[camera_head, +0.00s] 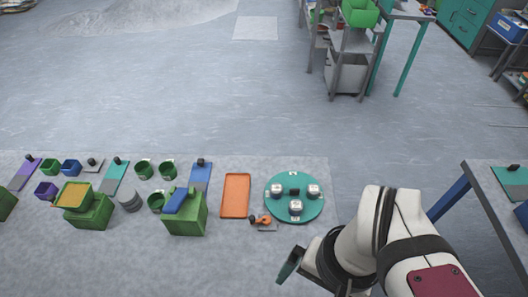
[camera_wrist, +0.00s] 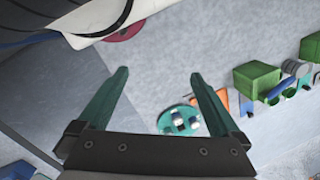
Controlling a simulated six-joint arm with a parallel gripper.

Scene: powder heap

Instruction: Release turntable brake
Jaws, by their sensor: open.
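The turntable (camera_head: 274,212) is a round teal disc on the right part of the grey work surface. It carries three white-and-grey cubes and a dark block at its centre. An orange part with a dark knob (camera_head: 262,220), likely the brake, sits on a small grey plate at the disc's lower left edge. My gripper (camera_head: 290,265) is in front of the turntable, apart from it. In the wrist view my gripper (camera_wrist: 158,95) has its two green fingers spread wide with nothing between them. The turntable (camera_wrist: 168,116) shows beyond the fingers there; the brake is not clear in that view.
An orange tray (camera_head: 235,196) lies left of the turntable. Further left stand a green box (camera_head: 188,222) with a blue piece on top, green cups and coloured plates with dark knobs. A table with a blue leg (camera_head: 450,197) stands at the right. Surface in front of the tray is clear.

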